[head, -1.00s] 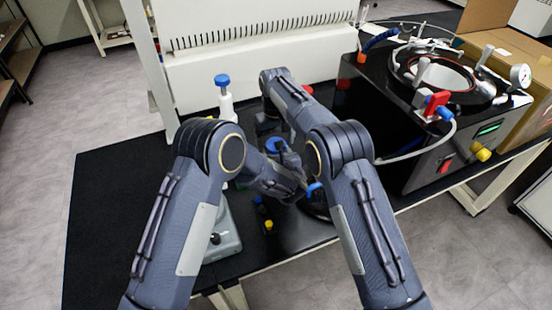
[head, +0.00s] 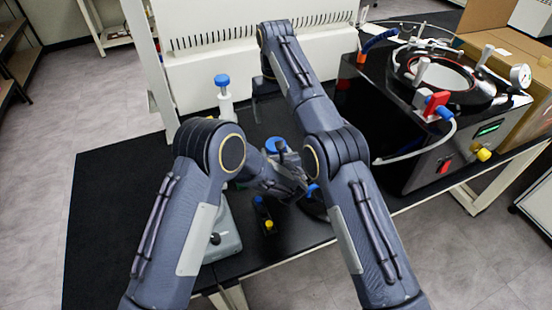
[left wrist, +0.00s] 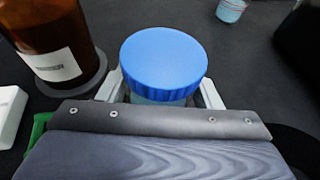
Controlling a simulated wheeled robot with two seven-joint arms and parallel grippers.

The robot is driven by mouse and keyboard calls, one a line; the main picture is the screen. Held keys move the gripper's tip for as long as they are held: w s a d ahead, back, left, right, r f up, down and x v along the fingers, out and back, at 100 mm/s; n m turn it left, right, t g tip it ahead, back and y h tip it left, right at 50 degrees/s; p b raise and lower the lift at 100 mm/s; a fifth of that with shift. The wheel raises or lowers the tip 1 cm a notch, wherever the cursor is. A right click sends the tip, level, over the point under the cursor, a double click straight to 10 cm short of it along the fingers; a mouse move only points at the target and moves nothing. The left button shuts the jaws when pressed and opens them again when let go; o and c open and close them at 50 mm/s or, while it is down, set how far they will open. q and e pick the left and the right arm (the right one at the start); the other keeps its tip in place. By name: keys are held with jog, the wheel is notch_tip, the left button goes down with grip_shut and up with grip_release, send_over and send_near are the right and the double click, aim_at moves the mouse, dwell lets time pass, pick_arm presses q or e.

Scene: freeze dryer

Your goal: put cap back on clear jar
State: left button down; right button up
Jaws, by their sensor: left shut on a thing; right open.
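A blue cap (left wrist: 163,60) sits level on top of the clear jar (left wrist: 160,99) in the left wrist view; whether it is fully tightened cannot be told. The cap also shows in the head view (head: 276,145). My left gripper (left wrist: 160,92) is shut on the clear jar, with one finger on each side just below the cap. My right gripper (head: 257,104) is open, up and behind the jar, apart from the cap. Its fingers are small and partly hidden by the arm in the head view.
A brown bottle (left wrist: 50,35) stands left of the jar. A white bottle with a blue cap (head: 224,98) stands at the back. A grey device (head: 225,240) and small black rack (head: 265,214) are near the front. The freeze dryer (head: 400,130) is at right; the table's left side is clear.

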dwell(0.3)
pick_arm(q)
jog(key=shift+c, duration=1.8)
grip_release()
jog(key=shift+s, duration=0.1)
jog(key=b+v, duration=0.1)
jog(key=v, duration=0.6)
jog(key=shift+s+d+r+b, duration=0.1)
jog(key=shift+s+r+b, duration=0.05)
jog(key=shift+s+b, duration=0.2)
jog(key=shift+w, duration=0.1)
